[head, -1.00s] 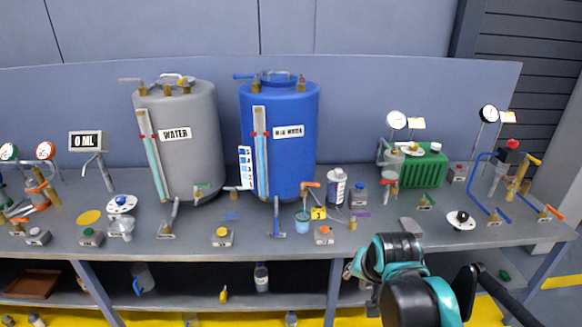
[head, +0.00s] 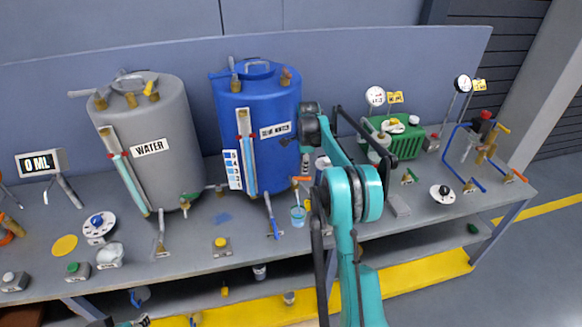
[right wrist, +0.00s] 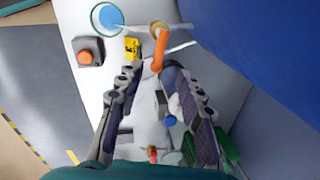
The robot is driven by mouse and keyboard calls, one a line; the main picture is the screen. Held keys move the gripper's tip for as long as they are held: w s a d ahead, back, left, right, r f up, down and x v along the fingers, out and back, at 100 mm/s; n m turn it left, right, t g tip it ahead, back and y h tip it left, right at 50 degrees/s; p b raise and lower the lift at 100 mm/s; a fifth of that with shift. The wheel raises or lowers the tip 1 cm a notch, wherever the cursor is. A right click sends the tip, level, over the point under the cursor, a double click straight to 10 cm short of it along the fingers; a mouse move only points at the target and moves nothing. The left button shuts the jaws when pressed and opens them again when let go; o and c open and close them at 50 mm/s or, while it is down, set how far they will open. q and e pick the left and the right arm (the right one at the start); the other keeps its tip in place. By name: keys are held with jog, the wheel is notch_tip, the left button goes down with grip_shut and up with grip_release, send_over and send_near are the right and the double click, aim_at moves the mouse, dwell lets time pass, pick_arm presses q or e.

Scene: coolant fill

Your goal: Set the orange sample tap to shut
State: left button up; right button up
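The orange sample tap (head: 301,179) is at the foot of the blue tank (head: 258,140), above a cup of blue liquid (head: 298,216). In the right wrist view its orange handle (right wrist: 160,48) lies at the mouth of my right gripper (right wrist: 153,72), between the fingertip lines. The fingers are apart, and I see no clear contact with the handle. In the head view my right gripper (head: 306,150) points down beside the blue tank, partly hidden by my own arm. My left gripper is not clearly visible.
The cup (right wrist: 107,17), a yellow tag (right wrist: 132,47) and an orange-button box (right wrist: 88,52) are close to the fingers. The grey WATER tank (head: 150,145) stands left. A green unit (head: 400,138) stands right. The bench front left of the cup has some free room.

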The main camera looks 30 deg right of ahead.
aim_at(304, 178)
jog(key=f, duration=0.5)
jog(key=w+f+b, duration=0.1)
jog(key=f, duration=0.1)
jog(key=shift+d+f, duration=0.15)
jog(key=shift+d, duration=0.15)
grip_shut()
